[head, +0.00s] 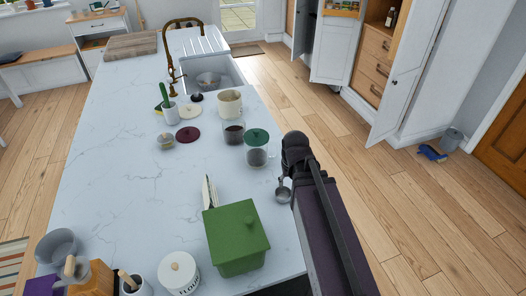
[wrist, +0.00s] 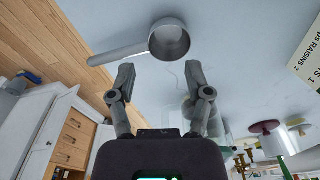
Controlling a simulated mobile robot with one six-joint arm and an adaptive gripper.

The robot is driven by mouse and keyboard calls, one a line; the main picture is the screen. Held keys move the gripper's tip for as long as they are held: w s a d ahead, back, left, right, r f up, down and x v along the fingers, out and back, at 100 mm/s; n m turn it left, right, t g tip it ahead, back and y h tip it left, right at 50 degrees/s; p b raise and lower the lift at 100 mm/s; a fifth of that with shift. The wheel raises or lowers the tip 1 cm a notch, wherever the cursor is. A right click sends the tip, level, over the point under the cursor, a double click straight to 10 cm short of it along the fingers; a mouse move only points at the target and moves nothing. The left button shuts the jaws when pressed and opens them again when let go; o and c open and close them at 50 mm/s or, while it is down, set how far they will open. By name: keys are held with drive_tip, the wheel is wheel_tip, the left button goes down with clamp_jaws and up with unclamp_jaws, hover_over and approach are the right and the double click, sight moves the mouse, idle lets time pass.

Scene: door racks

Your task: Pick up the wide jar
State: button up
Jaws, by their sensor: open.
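I cannot tell for certain which is the wide jar. My gripper (wrist: 158,73) is open and empty in the wrist view, its two fingers apart. In the head view my arm hides the fingers, just right of the green-lidded jar. A metal measuring cup (wrist: 170,42) lies beyond the fingertips in the wrist view; it also shows at the counter edge (head: 284,193). Faint clear glass shows behind the right finger.
A green box (head: 236,238) and a white flour canister (head: 179,274) stand nearer on the counter (head: 110,150).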

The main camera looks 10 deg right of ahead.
sight(279, 151)
drive_tip(key=w+r+t+p, duration=0.2)
drive_tip(key=w+r, duration=0.1)
drive_tip(key=w, duration=0.4)
drive_tip(key=w+r+t+p, duration=0.1)
drive_tip(key=w+r+p, duration=0.1)
drive_tip(key=w, duration=0.6)
drive_tip(key=shift+w+a+r+m+t+p, duration=0.2)
drive_tip(key=shift+r+m+t+p, duration=0.15)
drive_tip(key=shift+r, duration=0.5)
drive_tip(key=b+x, duration=0.8)
drive_tip(key=shift+f, duration=0.3)
drive_tip(key=shift+f, duration=0.1)
drive_tip(key=shift+b+x, duration=2.5)
drive_tip(key=shift+x, duration=0.05)
drive_tip(key=shift+d, duration=0.15)
drive_tip(key=shift+c, duration=0.3)
clamp_jaws()
